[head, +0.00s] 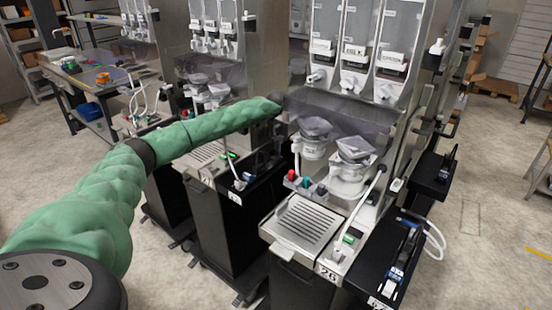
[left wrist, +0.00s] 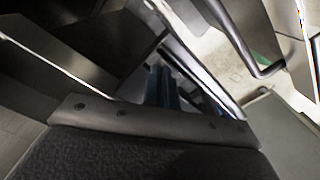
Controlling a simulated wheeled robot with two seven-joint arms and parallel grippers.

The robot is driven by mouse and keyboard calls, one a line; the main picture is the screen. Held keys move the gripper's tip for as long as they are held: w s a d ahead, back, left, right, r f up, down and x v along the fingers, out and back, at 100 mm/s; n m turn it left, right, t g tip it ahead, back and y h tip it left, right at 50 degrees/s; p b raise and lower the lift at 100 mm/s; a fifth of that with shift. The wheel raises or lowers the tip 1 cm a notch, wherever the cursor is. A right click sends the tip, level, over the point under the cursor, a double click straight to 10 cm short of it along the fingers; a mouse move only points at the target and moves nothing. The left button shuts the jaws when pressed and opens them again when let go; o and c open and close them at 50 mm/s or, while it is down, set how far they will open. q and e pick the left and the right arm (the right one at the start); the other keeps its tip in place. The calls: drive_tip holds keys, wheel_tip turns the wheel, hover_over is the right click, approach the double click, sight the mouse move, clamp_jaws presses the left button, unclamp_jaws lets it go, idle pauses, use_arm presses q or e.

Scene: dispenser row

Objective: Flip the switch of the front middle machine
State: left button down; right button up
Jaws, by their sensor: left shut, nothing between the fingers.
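The middle machine (head: 222,215) of the row has a dark front and a drip grate on top. A small green-lit switch (head: 229,155) shows near its grate; its position is too small to tell. My left arm, in a green sleeve, reaches across this machine from the left. Contact with the machine cannot be told. The left wrist view shows bluish finger parts (left wrist: 162,86) among dark and metal surfaces, with no switch clearly visible. My right gripper is out of view.
The nearer machine, numbered 26, has a grate (head: 305,222), coloured buttons (head: 306,183), a green switch (head: 349,238) and a dark side shelf (head: 385,262). A third machine (head: 135,75) stands farther left.

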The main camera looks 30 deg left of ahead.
use_arm(q)
wheel_tip(320, 180, up, 7)
drive_tip(key=p, duration=0.2)
drive_tip(key=shift+f, duration=0.15)
idle(0.5)
idle(0.4)
